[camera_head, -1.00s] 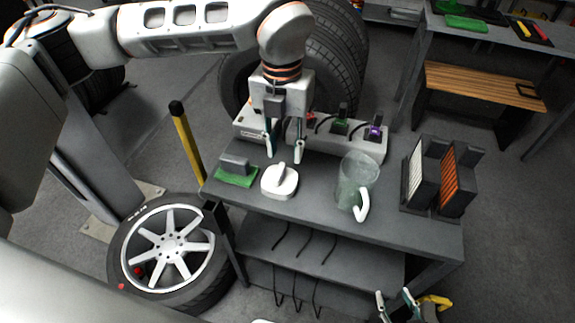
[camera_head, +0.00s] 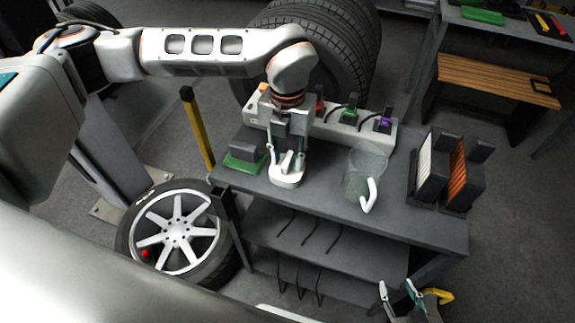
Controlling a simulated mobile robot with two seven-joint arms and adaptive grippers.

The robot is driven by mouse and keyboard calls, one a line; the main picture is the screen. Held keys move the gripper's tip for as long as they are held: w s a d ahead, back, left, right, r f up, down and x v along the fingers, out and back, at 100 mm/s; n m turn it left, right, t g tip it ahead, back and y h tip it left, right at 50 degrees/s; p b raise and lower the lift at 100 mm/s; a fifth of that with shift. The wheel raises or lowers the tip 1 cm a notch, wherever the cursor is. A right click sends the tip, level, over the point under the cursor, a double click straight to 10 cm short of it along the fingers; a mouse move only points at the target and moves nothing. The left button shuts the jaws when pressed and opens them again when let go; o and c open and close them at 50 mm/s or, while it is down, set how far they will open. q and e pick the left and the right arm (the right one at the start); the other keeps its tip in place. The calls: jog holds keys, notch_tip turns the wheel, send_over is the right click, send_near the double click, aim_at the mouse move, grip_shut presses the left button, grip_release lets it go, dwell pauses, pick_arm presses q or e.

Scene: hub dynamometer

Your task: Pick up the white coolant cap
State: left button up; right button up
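The white coolant cap (camera_head: 286,180), a rounded base with a raised grip ridge, sits on the grey workbench (camera_head: 325,190), left of the glass jug. My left gripper (camera_head: 287,168) points straight down over the cap, its fingers on either side of the raised ridge. The fingers look spread, and whether they touch the ridge cannot be made out. They and the gripper body hide part of the cap. My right gripper (camera_head: 402,291) is low at the bottom edge, in front of the bench, with its fingers apart and nothing between them.
A green block with a grey top (camera_head: 245,158) lies close left of the cap. A clear jug with a white handle (camera_head: 366,180) stands to its right. A power strip with plugs (camera_head: 350,122) runs behind. Two upright racks (camera_head: 445,172) stand at the right end.

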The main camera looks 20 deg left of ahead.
pick_arm(q)
grip_shut()
jog(key=shift+r, duration=0.15)
